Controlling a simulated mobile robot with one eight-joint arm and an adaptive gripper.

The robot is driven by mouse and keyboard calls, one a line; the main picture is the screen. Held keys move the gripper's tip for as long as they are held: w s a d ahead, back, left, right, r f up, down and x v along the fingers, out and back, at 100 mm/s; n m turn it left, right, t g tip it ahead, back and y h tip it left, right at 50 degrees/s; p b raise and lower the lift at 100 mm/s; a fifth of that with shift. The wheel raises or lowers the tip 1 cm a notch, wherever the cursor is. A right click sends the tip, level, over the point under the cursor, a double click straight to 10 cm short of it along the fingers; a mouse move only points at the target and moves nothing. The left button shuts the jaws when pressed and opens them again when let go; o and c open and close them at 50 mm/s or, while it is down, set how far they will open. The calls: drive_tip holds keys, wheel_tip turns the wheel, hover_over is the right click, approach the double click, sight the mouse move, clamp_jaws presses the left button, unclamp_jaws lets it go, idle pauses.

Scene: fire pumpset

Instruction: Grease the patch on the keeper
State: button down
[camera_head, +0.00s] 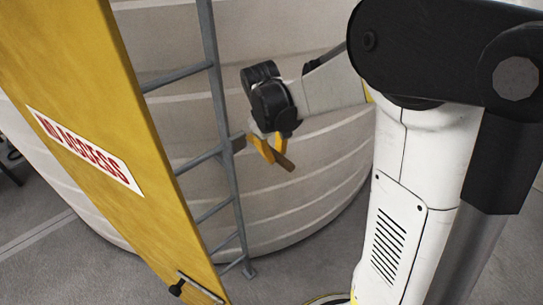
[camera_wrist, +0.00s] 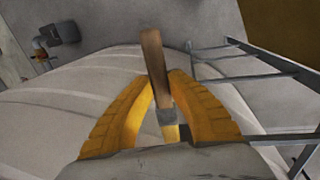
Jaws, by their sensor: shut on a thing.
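My gripper (camera_head: 272,152) has orange-yellow fingers and is in front of the large pale ribbed tank, right of the ladder. In the wrist view my gripper (camera_wrist: 160,80) is shut on a brush-like tool (camera_wrist: 153,58). The tool has a brown wooden handle pointing away from the palm, a grey band and a pale yellow end near the palm. Its brown end (camera_head: 284,162) shows past the fingers in the head view. I cannot make out a keeper or a patch for certain. A dark latch-like fitting (camera_head: 198,287) is low on the yellow panel (camera_head: 85,90).
The yellow panel bears a sign (camera_head: 82,148) reading "ACCESS" and fills the left. A grey ladder (camera_head: 219,110) stands against the tank (camera_head: 305,200), close to my gripper. Grey floor (camera_head: 290,280) is clear below. A dark pipe fitting (camera_wrist: 57,34) shows in the wrist view.

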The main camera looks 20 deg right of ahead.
sight(290, 166)
drive_tip(key=shift+s+d, duration=0.3)
drive_tip(key=shift+s, duration=0.65)
drive_tip(key=shift+s+d, duration=0.3)
drive_tip(key=shift+s, duration=0.65)
drive_tip(key=shift+s+d, duration=0.3)
drive_tip(key=shift+s, duration=0.65)
drive_tip(key=s, duration=0.1)
drive_tip(key=s+d, duration=0.1)
drive_tip(key=s, duration=0.1)
drive_tip(key=shift+w, duration=0.1)
drive_tip(key=w+a+f+p, duration=0.1)
drive_tip(key=w+a, duration=0.3)
drive_tip(key=a, duration=0.3)
drive_tip(key=shift+w+a+f+p, duration=0.2)
drive_tip(key=shift+w+a+p, duration=0.1)
drive_tip(key=shift+w, duration=0.1)
